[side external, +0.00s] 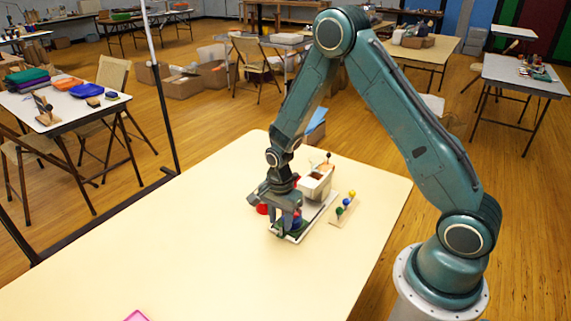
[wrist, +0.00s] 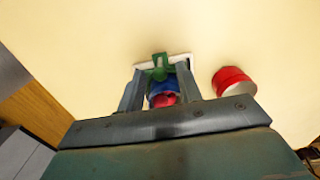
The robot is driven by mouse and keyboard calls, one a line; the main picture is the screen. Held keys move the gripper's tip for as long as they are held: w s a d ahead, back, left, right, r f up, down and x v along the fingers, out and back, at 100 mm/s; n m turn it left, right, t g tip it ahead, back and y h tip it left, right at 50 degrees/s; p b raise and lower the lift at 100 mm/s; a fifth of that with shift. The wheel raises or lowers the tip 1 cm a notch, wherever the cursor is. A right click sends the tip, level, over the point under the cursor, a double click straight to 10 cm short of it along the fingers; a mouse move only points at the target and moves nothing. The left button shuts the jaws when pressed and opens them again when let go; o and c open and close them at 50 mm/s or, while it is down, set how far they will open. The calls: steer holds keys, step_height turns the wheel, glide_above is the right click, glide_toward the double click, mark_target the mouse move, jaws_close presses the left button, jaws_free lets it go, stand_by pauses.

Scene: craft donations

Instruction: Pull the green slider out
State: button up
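The green slider (wrist: 159,68) shows in the wrist view just past my fingertips, at the end of a white base. It has a rounded knob and an upright notched part. My gripper (wrist: 161,75) points down at it, one finger on each side, with the fingers apart. A blue and red piece (wrist: 163,90) shows between the fingers, nearer the palm. In the side external view my gripper (side external: 287,222) is low over the near end of the white base (side external: 318,218). There the fingers hide most of the slider, and contact with it cannot be made out.
A red and white round piece (wrist: 233,82) lies beside the gripper.

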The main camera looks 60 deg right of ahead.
steer(key=shift+r, duration=3.6)
